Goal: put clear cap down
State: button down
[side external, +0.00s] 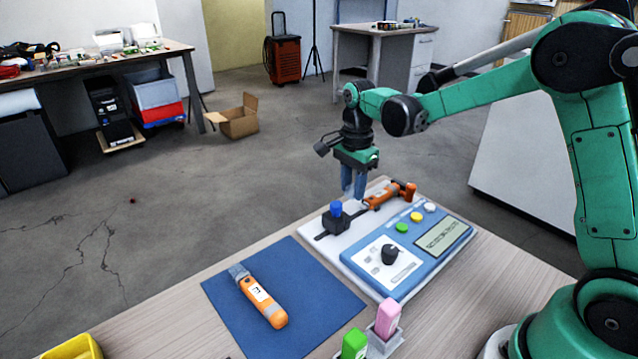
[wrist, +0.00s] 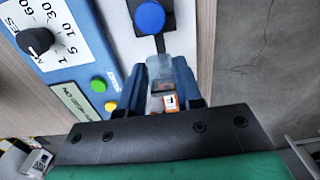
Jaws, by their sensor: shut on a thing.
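My gripper (side external: 353,186) is above the far edge of the white-and-blue station (side external: 345,250). In the wrist view, my gripper (wrist: 158,86) has its two blue fingers shut on a translucent clear cap (wrist: 158,70). Below the cap, partly hidden by the fingers, is an orange sensor (wrist: 168,102) with a white label. In the side view this orange sensor (side external: 382,195) lies in the station's holder. Another orange sensor (side external: 262,300), with a grey end, lies on the blue mat (side external: 325,300). The gap between the held cap and the station cannot be judged.
A blue knob (side external: 336,208) on a black block stands left of my gripper; it also shows in the wrist view (wrist: 150,17). A green bottle (side external: 354,344) and a pink bottle (side external: 388,318) stand at the front. A yellow bin (side external: 72,348) is at front left. The mat's right half is clear.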

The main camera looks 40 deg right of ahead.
jog(key=shift+r, duration=0.1)
notch_tip(320, 180, up, 18)
send_over(317, 329)
notch_tip(317, 329, down, 3)
notch_tip(317, 329, down, 22)
jog(key=shift+r, duration=0.25)
dwell(0.8)
